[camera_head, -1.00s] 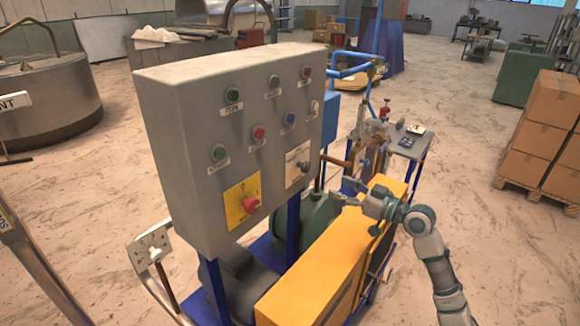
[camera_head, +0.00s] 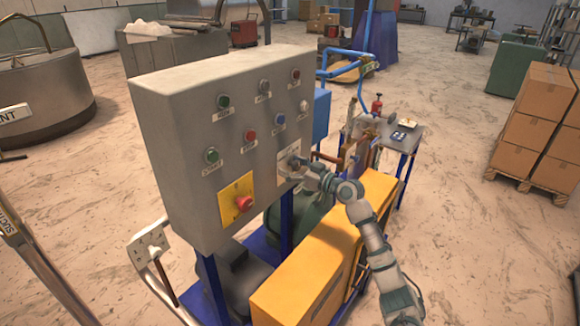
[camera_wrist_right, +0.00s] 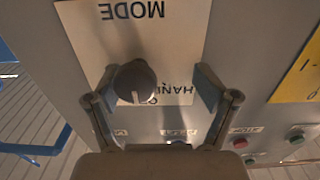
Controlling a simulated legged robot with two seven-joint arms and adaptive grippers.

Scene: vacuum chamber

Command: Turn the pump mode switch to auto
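The mode switch is a dark grey round knob (camera_wrist_right: 136,82) on a pale plate (camera_wrist_right: 85,25) marked "MODE" and "HAND", upside down in the right wrist view. In the head view the plate (camera_head: 283,170) is low on the right of the grey control panel (camera_head: 180,115). My right gripper (camera_wrist_right: 157,88) is open, with its fingers on either side of the knob. The knob is nearer the finger at the left of the wrist view. In the head view the right gripper (camera_head: 305,167) reaches the plate and partly hides the switch. My left gripper is not in view.
A red emergency knob (camera_head: 244,203) on a yellow plate sits left of the switch. Several buttons, such as a green one (camera_head: 212,155), are on the panel. A yellow box-shaped housing (camera_head: 310,270) lies below my right arm.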

